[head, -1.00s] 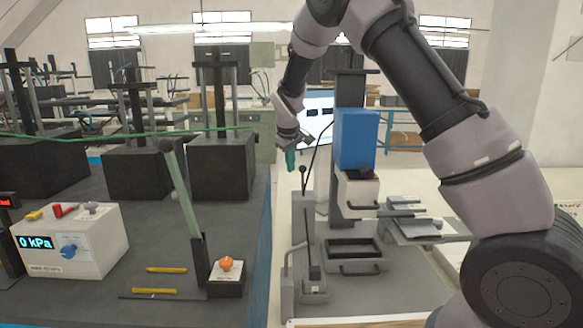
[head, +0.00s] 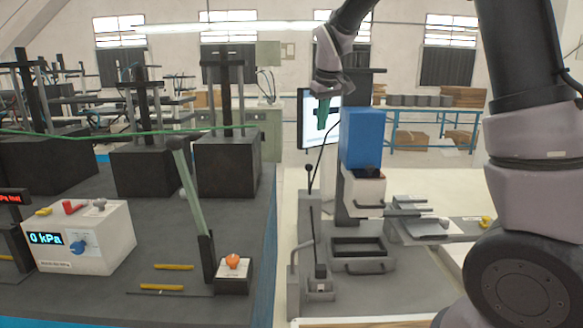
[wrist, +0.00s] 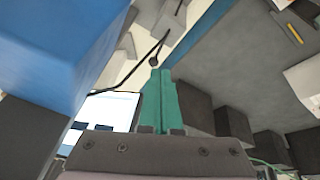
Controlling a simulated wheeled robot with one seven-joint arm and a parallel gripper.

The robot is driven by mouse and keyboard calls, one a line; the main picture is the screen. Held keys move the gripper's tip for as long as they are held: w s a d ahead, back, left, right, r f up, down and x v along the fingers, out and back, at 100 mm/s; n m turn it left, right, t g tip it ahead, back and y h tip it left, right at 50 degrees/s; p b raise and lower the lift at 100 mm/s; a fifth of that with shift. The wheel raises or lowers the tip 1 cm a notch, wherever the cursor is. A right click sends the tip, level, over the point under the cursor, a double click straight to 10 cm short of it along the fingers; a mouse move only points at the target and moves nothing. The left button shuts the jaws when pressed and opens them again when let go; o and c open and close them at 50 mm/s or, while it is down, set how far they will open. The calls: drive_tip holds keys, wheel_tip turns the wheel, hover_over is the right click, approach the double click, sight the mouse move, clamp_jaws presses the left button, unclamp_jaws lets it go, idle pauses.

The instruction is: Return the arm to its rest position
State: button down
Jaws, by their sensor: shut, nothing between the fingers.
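My gripper (head: 323,112) hangs at the upper middle of the head view, its green fingers pointing down in front of the monitor. It is up and to the left of the blue block of the press. In the wrist view the green fingers of my gripper (wrist: 161,72) lie side by side, shut, with nothing held. My arm comes down from the upper right of the head view and folds over above the press.
The blue-headed press (head: 362,138) stands close right of my gripper; its blue side (wrist: 50,50) fills the wrist view's left. A black-knobbed lever (head: 309,171) rises below. The dark bench (head: 110,220) at left carries a pressure box (head: 85,237) and a long green lever (head: 188,190).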

drive_tip(key=s+d+r+m+t+y, duration=0.1)
drive_tip(key=s+d+r+m, duration=0.25)
drive_tip(key=s+d, duration=0.5)
drive_tip(key=s+d+r+m+t+y, duration=0.1)
drive_tip(key=s+d+r+m, duration=0.3)
drive_tip(key=s, duration=0.8)
drive_tip(key=s+d+f+m+t, duration=0.1)
drive_tip(key=s+d+m, duration=0.1)
drive_tip(key=s, duration=0.6)
drive_tip(key=shift+s+d+h, duration=0.3)
drive_tip(key=shift+s+d, duration=0.1)
drive_tip(key=shift+d, duration=0.2)
